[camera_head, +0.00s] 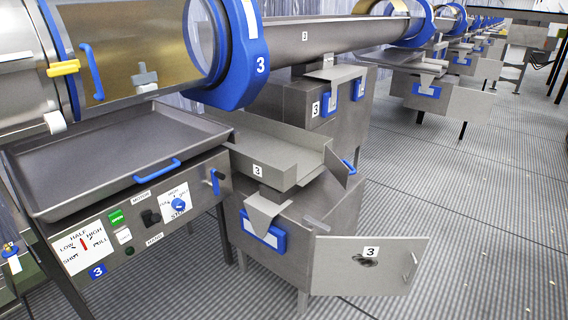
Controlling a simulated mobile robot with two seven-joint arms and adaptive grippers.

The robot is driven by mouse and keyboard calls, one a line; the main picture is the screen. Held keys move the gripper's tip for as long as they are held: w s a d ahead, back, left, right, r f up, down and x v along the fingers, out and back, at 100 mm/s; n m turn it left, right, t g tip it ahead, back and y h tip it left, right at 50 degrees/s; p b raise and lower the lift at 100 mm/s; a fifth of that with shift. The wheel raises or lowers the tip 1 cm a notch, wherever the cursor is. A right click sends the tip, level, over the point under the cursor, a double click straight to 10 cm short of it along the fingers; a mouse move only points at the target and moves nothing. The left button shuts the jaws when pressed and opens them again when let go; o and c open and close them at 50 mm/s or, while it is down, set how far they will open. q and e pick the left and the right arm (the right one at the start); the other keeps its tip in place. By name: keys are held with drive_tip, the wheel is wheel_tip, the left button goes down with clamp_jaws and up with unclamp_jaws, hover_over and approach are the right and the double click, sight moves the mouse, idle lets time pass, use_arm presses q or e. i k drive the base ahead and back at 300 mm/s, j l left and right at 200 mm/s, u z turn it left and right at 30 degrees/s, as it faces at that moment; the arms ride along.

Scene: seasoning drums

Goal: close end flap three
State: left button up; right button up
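A grey metal chute (270,150) labelled 3 sits on top of a grey cabinet, below the drum. At its right end a small grey plate, which looks like the end flap (338,166), stands angled outward from the chute end. The chute's right end looks at least partly open. Neither of my grippers is in view.
A control panel (150,215) with a flat tray (100,165) above it stands at the left. The blue-ringed drum (140,45) is above. Another cabinet (310,100) labelled 3 stands behind the chute. The ribbed floor (470,190) at the right is clear.

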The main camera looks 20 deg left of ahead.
sight(336, 166)
drive_tip(key=i+l+u, duration=0.2)
drive_tip(key=l+u, duration=0.2)
drive_tip(key=i+l+u, duration=0.15)
drive_tip(key=l+u, duration=0.3)
drive_tip(key=i+l+u, duration=0.1)
drive_tip(key=l+u, duration=0.7)
drive_tip(key=l, duration=0.8)
drive_tip(key=k+l+u, duration=0.1)
drive_tip(key=l, duration=0.5)
drive_tip(key=k+l, duration=0.1)
drive_tip(key=l, duration=0.55)
drive_tip(key=l+u, duration=0.1)
drive_tip(key=l, duration=0.55)
